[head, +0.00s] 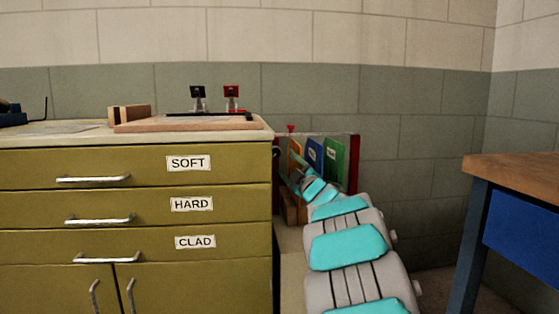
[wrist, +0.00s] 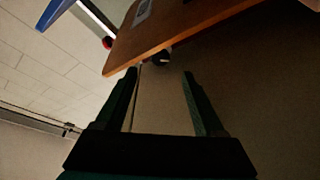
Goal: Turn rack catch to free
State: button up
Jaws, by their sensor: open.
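The rack (head: 355,165) stands against the wall right of the drawer cabinet, with orange (head: 295,155), blue (head: 315,153) and green (head: 334,162) panels upright in it. A small red knob (head: 291,128) sticks up at its left end and may be the catch; its setting is too small to tell. My gripper (head: 295,178) reaches to the rack's front left. In the wrist view my gripper (wrist: 159,73) is open, with nothing clearly held. A dark round knob (wrist: 160,58) shows just beyond the fingertips, under an orange panel (wrist: 175,30). A red ball (wrist: 107,43) is left of it.
The olive cabinet (head: 130,215) has drawers labelled SOFT, HARD and CLAD, and stands close left of my arm. A board (head: 185,124) with red and black clamps lies on top. A wood-topped bench (head: 515,165) stands at the right, with open floor between.

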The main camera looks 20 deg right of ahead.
aim_at(277, 154)
jog(key=shift+x, duration=3.5)
jog(key=shift+c, duration=0.2)
jog(key=shift+f, duration=0.1)
grip_shut()
